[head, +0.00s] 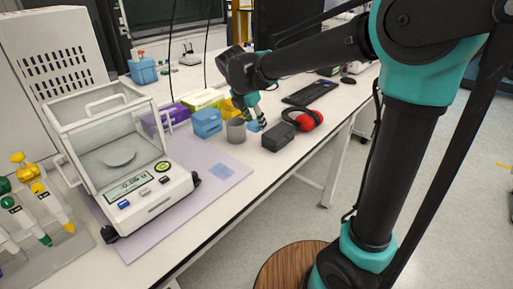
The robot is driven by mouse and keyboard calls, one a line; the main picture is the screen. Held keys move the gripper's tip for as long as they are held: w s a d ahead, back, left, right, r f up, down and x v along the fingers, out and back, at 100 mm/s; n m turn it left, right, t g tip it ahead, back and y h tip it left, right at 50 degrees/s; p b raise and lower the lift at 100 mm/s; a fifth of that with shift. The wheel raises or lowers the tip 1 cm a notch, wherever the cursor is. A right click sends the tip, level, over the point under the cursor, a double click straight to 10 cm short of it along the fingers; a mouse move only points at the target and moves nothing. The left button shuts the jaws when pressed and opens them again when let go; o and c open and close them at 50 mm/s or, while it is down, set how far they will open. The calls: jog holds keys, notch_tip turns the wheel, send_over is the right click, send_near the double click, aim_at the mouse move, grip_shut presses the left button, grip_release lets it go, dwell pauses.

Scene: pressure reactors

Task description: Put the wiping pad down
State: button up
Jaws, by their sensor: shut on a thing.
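My gripper (258,120) is at the back middle of the bench, pointing down, just right of a grey cup. It is shut on a small blue thing (253,126), which looks like the wiping pad; the fingers partly cover it. The pad is low, close to the bench top; I cannot tell whether it touches the surface. A flat, pale blue square (222,171) lies on the lilac mat (205,190), in front of the cup and right of the balance.
The grey cup (236,131) and a blue box (207,123) stand left of my gripper. A dark box (278,136) and red earmuffs (309,121) lie to its right, near the bench edge. A balance (150,195) stands on the left. The mat's right part is mostly clear.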

aim_at(258, 152)
notch_tip(258, 152, down, 11)
jog(key=shift+r, duration=0.1)
dwell(0.3)
jog(key=o, duration=1)
jog(key=shift+f, duration=0.2)
jog(key=shift+r, duration=0.15)
